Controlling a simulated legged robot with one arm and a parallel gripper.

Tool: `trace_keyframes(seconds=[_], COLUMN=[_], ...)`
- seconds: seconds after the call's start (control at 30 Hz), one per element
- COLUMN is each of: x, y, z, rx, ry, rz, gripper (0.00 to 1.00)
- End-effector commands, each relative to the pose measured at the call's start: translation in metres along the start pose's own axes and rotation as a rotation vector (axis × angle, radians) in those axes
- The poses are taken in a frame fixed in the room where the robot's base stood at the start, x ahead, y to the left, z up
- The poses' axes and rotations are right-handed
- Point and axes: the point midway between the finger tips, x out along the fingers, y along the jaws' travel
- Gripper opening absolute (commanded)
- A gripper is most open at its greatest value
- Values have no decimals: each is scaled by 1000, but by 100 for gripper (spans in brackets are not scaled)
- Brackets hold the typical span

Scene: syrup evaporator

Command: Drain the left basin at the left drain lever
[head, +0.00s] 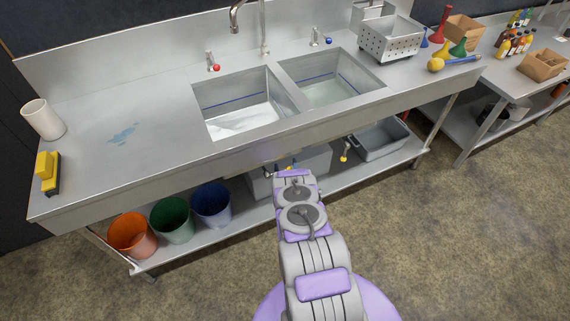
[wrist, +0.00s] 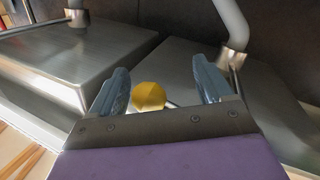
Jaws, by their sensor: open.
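The left basin (head: 238,104) is sunk in the steel counter, with a pale, shiny surface inside and a blue line on its wall. My gripper (wrist: 163,80) is open under the counter front, below the basins; my arm mostly hides it in the head view. In the wrist view, a round yellow knob (wrist: 149,96) shows between the two fingers, with a gap on each side. It looks like the left drain lever's end; a thin rod shows behind it. Whether it lies fully within the fingers' reach is unclear.
The right basin (head: 331,80) has its own yellow-knobbed lever (head: 344,157) below. Steel undersides and a pipe (wrist: 236,45) are close around my gripper. Orange, green and blue buckets (head: 211,204) stand on the lower shelf at left, a grey tub (head: 381,139) at right.

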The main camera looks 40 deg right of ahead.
Motion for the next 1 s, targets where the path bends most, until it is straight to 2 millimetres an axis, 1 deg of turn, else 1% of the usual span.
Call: trace_keyframes(seconds=[0.23, 0.57, 1.0], x=[0, 1, 2], y=[0, 0, 0], z=[0, 2, -1], rx=[0, 2, 3], ry=[-1, -4, 2], rz=[-1, -2, -1], gripper=[79, 48, 6])
